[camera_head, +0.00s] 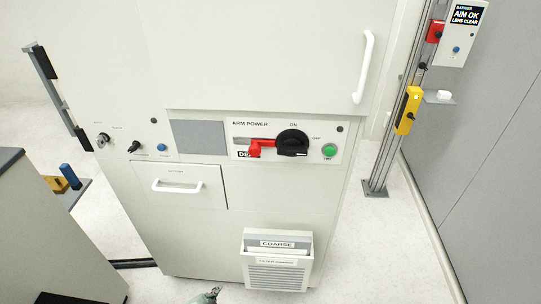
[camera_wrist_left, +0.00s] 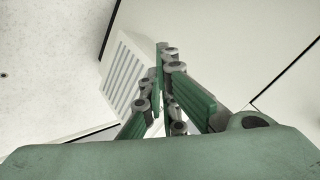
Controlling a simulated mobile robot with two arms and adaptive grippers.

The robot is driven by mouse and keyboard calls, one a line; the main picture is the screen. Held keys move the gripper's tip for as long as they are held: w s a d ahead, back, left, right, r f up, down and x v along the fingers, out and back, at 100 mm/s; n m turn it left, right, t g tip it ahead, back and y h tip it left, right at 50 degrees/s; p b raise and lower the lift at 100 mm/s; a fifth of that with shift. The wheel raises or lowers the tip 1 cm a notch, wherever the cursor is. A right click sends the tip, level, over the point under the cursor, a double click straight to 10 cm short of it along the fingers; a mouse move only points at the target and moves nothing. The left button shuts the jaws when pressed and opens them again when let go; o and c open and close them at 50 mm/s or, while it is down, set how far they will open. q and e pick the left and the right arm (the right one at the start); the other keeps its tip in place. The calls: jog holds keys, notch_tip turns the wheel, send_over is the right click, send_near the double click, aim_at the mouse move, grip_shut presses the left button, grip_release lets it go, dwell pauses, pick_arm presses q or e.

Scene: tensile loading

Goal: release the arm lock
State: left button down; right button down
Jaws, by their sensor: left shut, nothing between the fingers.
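The arm power panel (camera_head: 240,150) is on the front of the white cabinet in the head view. A black rotary handle (camera_head: 292,143) sits on it below the word ON, with OFF to its right. A red lock piece (camera_head: 262,146) lies left of the handle, close against it, over a partly covered label. My left gripper (camera_head: 215,291) shows only as a tip at the bottom edge of the head view, well below the panel. In the left wrist view its green fingers (camera_wrist_left: 160,50) are shut and empty. My right gripper is not in view.
A green button (camera_head: 330,150) is right of the handle. A filter box (camera_head: 276,262) marked COARSE juts from the cabinet low down, right of my left gripper; its louvres (camera_wrist_left: 122,75) show in the wrist view. A drawer handle (camera_head: 178,187) protrudes at left. A metal post (camera_head: 400,140) stands at right.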

pick_arm(q)
jog(key=w+d+r+m+t+h+p, duration=0.1)
jog(key=w+d+r+m, duration=0.15)
jog(key=r, duration=0.45)
jog(key=w+d+r+m+t+h+p, duration=0.1)
jog(key=w+d+r+m+t, duration=0.15)
jog(key=r, duration=0.55)
jog(key=w+d+r+m+t+h+p, duration=0.1)
jog(key=w+d+r+m, duration=0.2)
jog(key=r, duration=0.4)
jog(key=d+r+m+h+p, duration=0.1)
jog(key=d+r+m+h, duration=0.1)
jog(key=r, duration=0.7)
jog(key=d+r+m+t+h, duration=0.1)
jog(key=d+r+m, duration=0.2)
jog(key=r, duration=0.6)
jog(key=shift+d+h+p, duration=0.4)
jog(key=shift+d, duration=0.25)
jog(key=shift+w+t, duration=0.15)
jog(key=shift+t, duration=0.1)
jog(key=p+x, duration=0.2)
jog(key=x, duration=0.7)
jog(key=shift+w+d, duration=0.25)
jog(key=shift+w, duration=0.1)
jog(key=a, duration=0.4)
jog(key=shift+w+a+p, duration=0.1)
jog(key=shift+w+p, duration=0.15)
jog(key=shift+p, duration=0.1)
